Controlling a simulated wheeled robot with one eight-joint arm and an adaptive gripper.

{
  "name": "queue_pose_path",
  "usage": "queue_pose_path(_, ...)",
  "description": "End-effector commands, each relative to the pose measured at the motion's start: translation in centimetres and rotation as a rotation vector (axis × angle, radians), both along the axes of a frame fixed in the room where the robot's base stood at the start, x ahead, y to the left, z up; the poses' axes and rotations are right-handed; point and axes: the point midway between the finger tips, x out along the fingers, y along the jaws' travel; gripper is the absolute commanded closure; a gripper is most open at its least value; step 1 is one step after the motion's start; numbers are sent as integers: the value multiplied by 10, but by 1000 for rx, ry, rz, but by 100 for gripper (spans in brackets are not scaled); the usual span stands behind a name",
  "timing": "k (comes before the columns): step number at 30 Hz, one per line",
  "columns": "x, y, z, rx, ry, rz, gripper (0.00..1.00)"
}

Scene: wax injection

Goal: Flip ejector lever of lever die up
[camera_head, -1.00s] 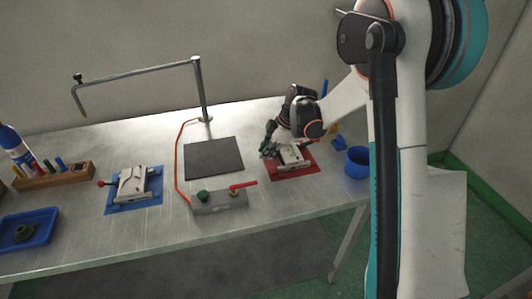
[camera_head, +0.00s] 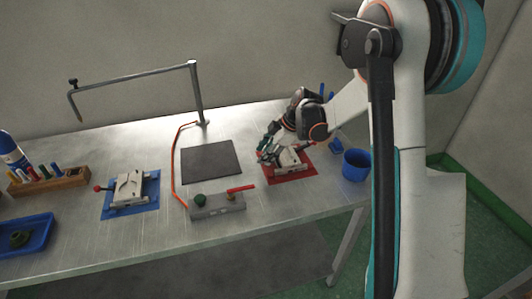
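A pale metal die (camera_head: 289,158) lies on the red mat (camera_head: 302,173) at the right of the table. My gripper (camera_head: 264,153) is at this die's left and back side, low over it. Its fingers are small and dark, so I cannot tell whether they touch the die, or whether they are open or shut. Any lever on this die is too small or hidden to make out. A second pale die (camera_head: 129,188) lies on the blue mat (camera_head: 146,206) at the left. A red-knobbed rod (camera_head: 98,188) sticks out from its left side.
A grey block (camera_head: 217,207) with a green knob and red handle stands at the front middle. A dark pad (camera_head: 211,158) lies behind it, near a metal stand (camera_head: 198,95). A blue cup (camera_head: 356,164) stands right of the red mat. A blue tray (camera_head: 38,238) and wooden rack (camera_head: 48,182) are left.

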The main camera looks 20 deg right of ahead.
Motion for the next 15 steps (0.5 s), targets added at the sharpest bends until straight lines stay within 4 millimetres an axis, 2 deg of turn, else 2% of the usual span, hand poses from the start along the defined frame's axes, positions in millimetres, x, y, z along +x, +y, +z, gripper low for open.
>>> queue_pose_path(5,-4,-8,15,0,0,-1,62)
queue_pose_path(15,-22,-36,73,1,1,-2,62)
